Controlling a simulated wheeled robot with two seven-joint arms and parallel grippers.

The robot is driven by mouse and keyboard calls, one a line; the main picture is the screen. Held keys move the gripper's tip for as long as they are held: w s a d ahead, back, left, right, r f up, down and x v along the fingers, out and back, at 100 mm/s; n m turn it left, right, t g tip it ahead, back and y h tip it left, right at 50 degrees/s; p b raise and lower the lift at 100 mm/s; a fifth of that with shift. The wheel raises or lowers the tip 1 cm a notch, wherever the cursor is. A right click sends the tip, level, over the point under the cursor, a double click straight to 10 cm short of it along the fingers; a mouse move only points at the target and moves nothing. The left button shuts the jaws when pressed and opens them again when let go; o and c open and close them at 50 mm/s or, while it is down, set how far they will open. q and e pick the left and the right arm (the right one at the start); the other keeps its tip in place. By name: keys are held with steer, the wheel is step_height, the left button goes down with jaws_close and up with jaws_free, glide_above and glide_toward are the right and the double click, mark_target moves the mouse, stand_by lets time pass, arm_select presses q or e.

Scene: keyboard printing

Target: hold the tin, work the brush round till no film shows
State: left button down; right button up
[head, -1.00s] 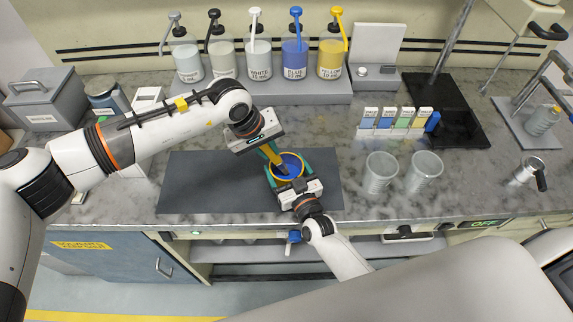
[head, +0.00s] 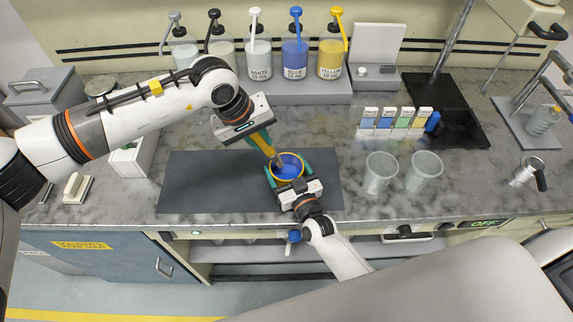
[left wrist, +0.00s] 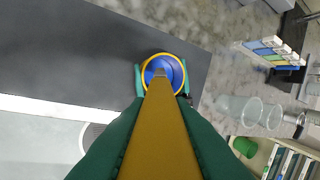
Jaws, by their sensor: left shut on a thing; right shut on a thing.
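The tin (head: 289,172) is round with a yellow rim and blue inside, over the dark mat. My right gripper (head: 287,180) is shut around its sides with green fingers. The tin also shows in the left wrist view (left wrist: 174,67), mouth facing the camera. My left gripper (head: 260,138) is shut on the brush (head: 268,150), which has an ochre handle and slants down to the tin's far left rim. In the left wrist view the brush handle (left wrist: 160,135) covers part of the tin. The grey tip overlaps the blue inside; its contact is unclear. I cannot tell film from paint.
The dark mat (head: 200,185) is clear left of the tin. Two clear cups (head: 381,172) (head: 424,172) stand to the right, with a rack of colour cards (head: 396,120) behind. Several pump bottles (head: 295,60) line the back shelf. A white box (head: 135,155) stands at left.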

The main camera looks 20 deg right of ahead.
arm_select(q)
steer(key=shift+r, duration=2.05)
arm_select(e)
steer(key=o, duration=1.3)
